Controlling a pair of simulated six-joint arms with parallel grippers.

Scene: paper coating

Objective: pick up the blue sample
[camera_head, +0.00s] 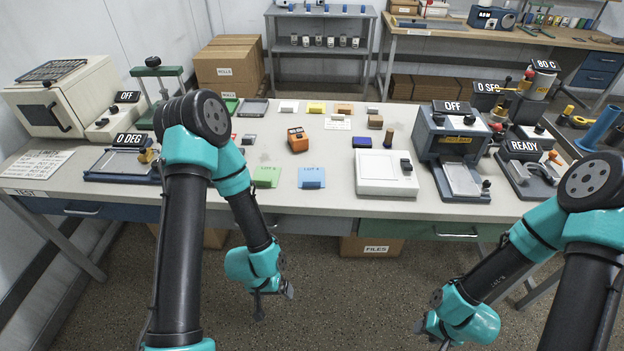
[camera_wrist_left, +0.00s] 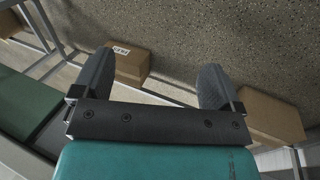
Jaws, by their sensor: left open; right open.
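The blue sample (camera_head: 311,178) is a flat light-blue card with a printed lot label, lying near the front edge of the table. A similar green card (camera_head: 266,177) lies just left of it. My left gripper (camera_head: 273,298) hangs in front of the table, below the tabletop and apart from both cards. In the left wrist view its two fingers (camera_wrist_left: 155,85) are spread with nothing between them, over the floor. My right gripper (camera_head: 432,338) is low at the lower right, partly cut off by the frame edge, far from the blue card.
A white box-like device (camera_head: 386,173) stands right of the blue card, and a press marked OFF (camera_head: 452,135) is further right. An orange block (camera_head: 297,140) and a dark blue block (camera_head: 362,142) lie behind. Cardboard boxes (camera_wrist_left: 270,117) sit under the table.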

